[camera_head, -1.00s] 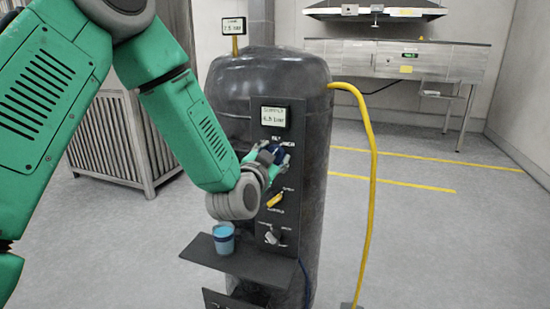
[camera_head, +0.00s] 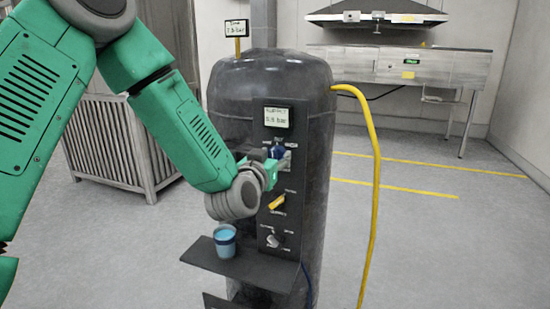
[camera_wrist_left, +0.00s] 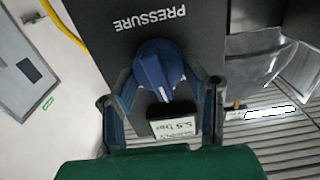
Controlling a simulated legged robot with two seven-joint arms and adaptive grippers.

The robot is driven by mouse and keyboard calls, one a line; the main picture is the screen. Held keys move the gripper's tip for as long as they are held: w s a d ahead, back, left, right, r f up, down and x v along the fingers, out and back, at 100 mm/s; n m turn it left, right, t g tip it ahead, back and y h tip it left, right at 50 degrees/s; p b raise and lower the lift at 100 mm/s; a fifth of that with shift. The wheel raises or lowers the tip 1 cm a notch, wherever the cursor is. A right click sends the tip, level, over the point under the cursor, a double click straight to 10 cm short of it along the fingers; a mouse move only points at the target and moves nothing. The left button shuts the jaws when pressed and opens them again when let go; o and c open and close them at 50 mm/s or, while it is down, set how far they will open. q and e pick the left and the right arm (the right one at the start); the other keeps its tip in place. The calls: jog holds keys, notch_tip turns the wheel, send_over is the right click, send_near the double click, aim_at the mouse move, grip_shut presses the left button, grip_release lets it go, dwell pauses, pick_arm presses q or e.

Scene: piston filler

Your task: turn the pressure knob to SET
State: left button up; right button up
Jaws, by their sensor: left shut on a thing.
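The blue pressure knob (camera_head: 277,152) sits on the dark front panel (camera_head: 267,221) of the piston filler, below a small display (camera_head: 277,117). In the left wrist view the knob (camera_wrist_left: 157,70) is under the upside-down word PRESSURE, and the display (camera_wrist_left: 172,128) reads about 5.5 bar. My left gripper (camera_head: 280,159) is at the knob; in the left wrist view its fingers (camera_wrist_left: 158,78) lie on both sides of the knob, shut on it. The SET mark is too small to make out. My right gripper is not in view.
A yellow knob (camera_head: 277,202) and a grey-white knob (camera_head: 273,240) sit lower on the panel. A blue cup (camera_head: 225,241) stands on the dark shelf (camera_head: 255,265). A yellow hose (camera_head: 374,190) runs down the right side. A slatted metal cabinet (camera_head: 112,140) stands behind my left arm.

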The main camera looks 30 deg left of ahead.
pick_arm(q)
jog(key=shift+f, duration=0.3)
jog(key=o, duration=1)
jog(key=shift+o, duration=0.8)
jog(key=shift+a+r, duration=0.1)
jog(key=shift+s, duration=0.3)
jog(key=v, duration=0.6)
jog(key=shift+s, duration=0.35)
